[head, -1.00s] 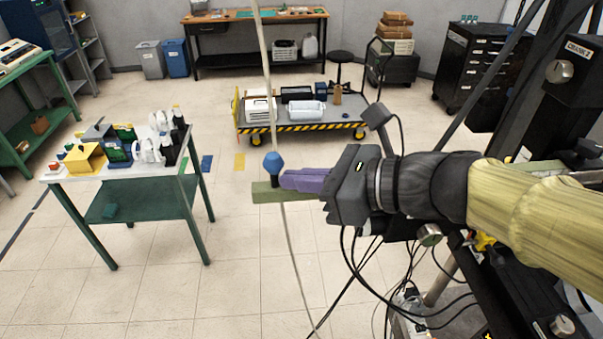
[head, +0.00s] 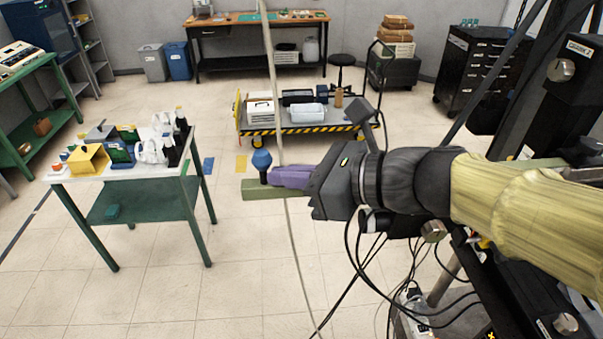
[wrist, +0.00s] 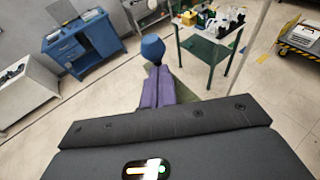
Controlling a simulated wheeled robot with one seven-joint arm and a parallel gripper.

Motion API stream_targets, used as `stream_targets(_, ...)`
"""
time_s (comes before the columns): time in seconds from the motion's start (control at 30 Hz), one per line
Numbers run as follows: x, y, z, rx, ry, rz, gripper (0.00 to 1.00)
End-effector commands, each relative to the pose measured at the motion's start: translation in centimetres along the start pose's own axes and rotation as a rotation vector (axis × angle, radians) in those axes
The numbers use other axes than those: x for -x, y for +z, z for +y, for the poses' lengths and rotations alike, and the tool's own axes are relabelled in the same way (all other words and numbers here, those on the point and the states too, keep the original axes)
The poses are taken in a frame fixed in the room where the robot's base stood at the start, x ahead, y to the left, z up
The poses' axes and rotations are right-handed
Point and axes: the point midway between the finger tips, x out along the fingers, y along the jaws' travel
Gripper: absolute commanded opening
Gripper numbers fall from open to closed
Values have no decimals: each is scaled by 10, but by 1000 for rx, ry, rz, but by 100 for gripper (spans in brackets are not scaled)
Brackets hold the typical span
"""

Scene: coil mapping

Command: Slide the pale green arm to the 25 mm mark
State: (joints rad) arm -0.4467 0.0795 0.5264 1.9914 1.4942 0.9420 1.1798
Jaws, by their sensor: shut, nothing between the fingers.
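The pale green arm (head: 270,194) is a flat bar at mid-picture in the head view. A blue knob (head: 261,159) stands on a dark stem near its left end. My gripper (head: 272,176) has purple fingers, shut and empty. They lie just above the bar, with the tips at the right side of the stem; I cannot tell whether they touch it. In the wrist view the knob (wrist: 152,47) is straight beyond the shut fingers (wrist: 158,72), and a little of the green bar (wrist: 186,92) shows beside them. No scale or 25 mm mark is readable.
A pale cable (head: 273,90) hangs close behind the bar and knob. A black rig (head: 570,75) with a crank label stands at the right. A green table (head: 130,205) with parts stands at the left, and a striped cart (head: 310,128) behind. Open floor lies between.

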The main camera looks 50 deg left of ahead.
Motion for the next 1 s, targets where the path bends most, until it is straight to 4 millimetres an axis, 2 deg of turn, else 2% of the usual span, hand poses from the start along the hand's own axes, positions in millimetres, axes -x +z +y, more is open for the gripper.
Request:
stream_targets(0.17, 2, -1, 1, 0, 1, 0, 0)
stream_targets(0.37, 18, -6, 4, 2, 2, 1, 0)
stream_targets(0.5, 40, -13, 8, 7, 4, 1, 0)
stream_targets(0.8, 100, -13, 7, 7, 6, 0, 0)
stream_targets(1.0, 126, -12, 7, 4, 9, 0, 0)
